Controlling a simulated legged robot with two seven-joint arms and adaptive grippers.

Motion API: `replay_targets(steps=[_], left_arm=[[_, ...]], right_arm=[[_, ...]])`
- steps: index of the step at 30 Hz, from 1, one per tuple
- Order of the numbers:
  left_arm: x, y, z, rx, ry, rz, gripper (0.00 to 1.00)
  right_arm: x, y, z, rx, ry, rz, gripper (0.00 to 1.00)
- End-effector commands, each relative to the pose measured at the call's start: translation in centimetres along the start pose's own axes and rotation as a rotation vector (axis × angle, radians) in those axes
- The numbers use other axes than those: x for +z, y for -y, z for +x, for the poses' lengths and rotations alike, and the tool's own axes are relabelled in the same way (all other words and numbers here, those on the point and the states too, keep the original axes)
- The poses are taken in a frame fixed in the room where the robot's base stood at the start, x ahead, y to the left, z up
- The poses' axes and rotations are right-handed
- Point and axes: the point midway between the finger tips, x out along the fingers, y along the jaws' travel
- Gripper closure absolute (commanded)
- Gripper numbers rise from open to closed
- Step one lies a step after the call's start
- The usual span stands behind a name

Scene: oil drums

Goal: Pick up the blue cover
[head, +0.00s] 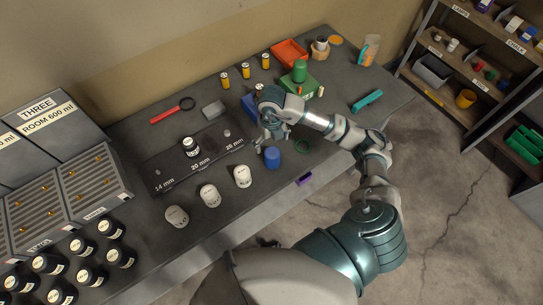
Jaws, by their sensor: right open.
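The blue cover (272,158), a short blue cylinder, stands on the dark workbench near its front edge, in the middle of the head view. My right gripper (270,142) hangs just above and behind it, fingers pointing down. The gripper is open and seems to hold nothing. Whether a fingertip touches the cover is too small to tell. A blue box (250,104) sits behind the gripper, partly hidden by my right arm. My left gripper is not in view.
A dark board (172,180) with size marks lies left of the cover, carrying a small jar (190,147). White jars (242,176) stand along the front edge. A green block (298,84) stands behind.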

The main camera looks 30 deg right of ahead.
Motion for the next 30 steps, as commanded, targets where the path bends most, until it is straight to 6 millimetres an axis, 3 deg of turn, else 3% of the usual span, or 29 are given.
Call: replay_targets(steps=[3, 11, 21, 29, 30], left_arm=[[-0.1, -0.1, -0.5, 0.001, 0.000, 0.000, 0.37], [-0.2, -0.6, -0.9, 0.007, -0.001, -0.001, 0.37], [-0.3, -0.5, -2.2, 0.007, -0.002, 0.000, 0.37], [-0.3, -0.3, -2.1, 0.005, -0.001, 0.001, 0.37], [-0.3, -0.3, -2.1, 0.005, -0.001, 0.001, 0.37]], right_arm=[[-0.1, 0.0, 2.4, 0.000, -0.004, -0.001, 0.06], [0.0, -0.1, 4.7, 0.001, -0.001, -0.002, 0.06], [0.2, 0.2, 9.3, 0.001, -0.001, -0.002, 0.06], [0.3, 0.2, 9.7, 0.002, 0.001, -0.003, 0.06], [0.3, 0.2, 9.7, 0.002, 0.001, -0.003, 0.14]])
